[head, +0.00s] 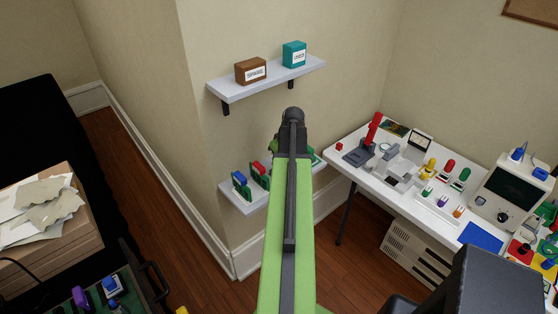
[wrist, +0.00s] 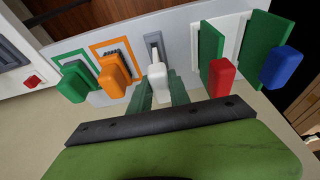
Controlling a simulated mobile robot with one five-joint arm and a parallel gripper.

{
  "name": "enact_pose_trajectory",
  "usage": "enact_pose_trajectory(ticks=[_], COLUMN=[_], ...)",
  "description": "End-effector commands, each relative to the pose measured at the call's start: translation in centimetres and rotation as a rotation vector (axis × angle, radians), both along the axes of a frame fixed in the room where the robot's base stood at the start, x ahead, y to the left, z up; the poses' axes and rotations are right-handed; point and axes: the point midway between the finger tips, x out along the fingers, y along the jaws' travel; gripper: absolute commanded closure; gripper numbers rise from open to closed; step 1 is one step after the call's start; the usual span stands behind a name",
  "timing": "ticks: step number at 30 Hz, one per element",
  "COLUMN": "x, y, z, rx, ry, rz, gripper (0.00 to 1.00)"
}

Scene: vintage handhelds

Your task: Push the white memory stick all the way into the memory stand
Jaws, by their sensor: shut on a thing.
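In the wrist view the white memory stick (wrist: 157,86) is between the two green fingers of my gripper (wrist: 161,92), which is shut on its thick end. Its narrow end points into the small grey memory stand (wrist: 153,43) on the shelf. The stick lines up with the stand's slot, and its tip overlaps the grey frame. How deep it sits cannot be told. In the head view my arm hides my gripper, the stick and the stand.
Close on one side stand an orange stick (wrist: 116,77) and a green stick (wrist: 76,83) in matching frames. On the other side are green boards with red (wrist: 222,77) and blue (wrist: 281,68) blocks. An upper shelf (head: 225,89) holds two boxes. A cluttered white table (head: 345,172) stands right.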

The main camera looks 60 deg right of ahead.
Motion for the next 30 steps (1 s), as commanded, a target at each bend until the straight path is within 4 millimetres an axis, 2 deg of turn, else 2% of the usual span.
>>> enact_pose_trajectory(ticks=[30], x=[0.0], y=[0.0], z=[-2.7], rx=[0.0], ry=[0.0], rz=[0.001], gripper=[1.0])
